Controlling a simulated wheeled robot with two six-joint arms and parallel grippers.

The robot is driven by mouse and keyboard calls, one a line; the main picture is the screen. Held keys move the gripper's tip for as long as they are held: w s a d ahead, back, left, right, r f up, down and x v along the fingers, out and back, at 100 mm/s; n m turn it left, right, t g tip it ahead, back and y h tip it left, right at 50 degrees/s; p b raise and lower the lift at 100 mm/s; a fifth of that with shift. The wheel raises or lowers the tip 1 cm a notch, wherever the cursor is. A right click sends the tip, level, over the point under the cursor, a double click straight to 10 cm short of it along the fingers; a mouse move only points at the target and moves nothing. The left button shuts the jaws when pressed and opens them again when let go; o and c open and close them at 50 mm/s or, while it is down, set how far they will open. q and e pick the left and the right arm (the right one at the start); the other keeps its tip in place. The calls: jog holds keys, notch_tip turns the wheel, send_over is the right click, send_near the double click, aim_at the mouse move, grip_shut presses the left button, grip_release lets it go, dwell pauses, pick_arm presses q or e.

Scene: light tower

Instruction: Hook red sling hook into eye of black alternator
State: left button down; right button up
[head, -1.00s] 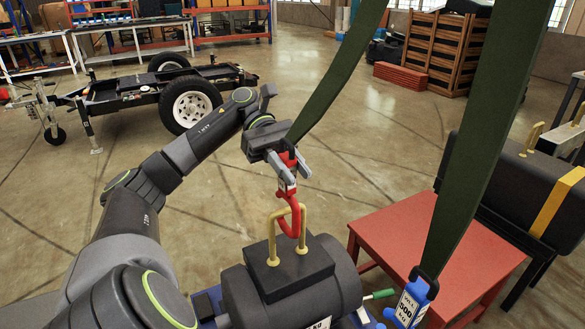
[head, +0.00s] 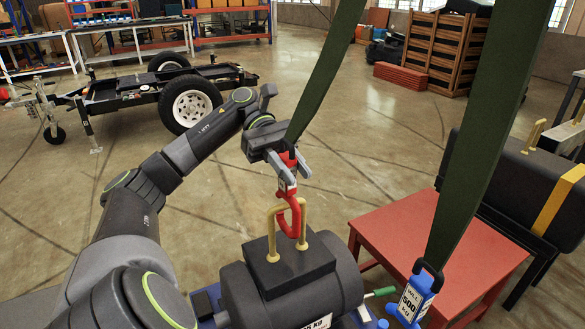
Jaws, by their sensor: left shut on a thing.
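The red sling hook (head: 292,218) hangs at the end of a green sling (head: 325,75). My left gripper (head: 288,168) is shut on the upper part of the red hook. The black alternator (head: 300,282) lies below, with a yellow eye (head: 272,232) standing on its top block. The hook's lower curve overlaps the eye's right post and top bar in the picture. I cannot tell from this view whether the hook passes through the eye or is in front of it. My right gripper is not in view.
A second green sling (head: 475,150) carries a blue hook (head: 412,297) labelled 500 kg at the right. A red table (head: 440,240) stands behind it, beside a black case with a yellow band (head: 560,210). A trailer chassis (head: 130,90) stands far left. Open floor lies between.

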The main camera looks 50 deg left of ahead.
pick_arm(q)
jog(key=c, duration=1.2)
grip_release()
jog(key=shift+r, duration=0.1)
jog(key=shift+c, duration=0.2)
jog(key=shift+o, duration=0.6)
notch_tip(320, 180, up, 10)
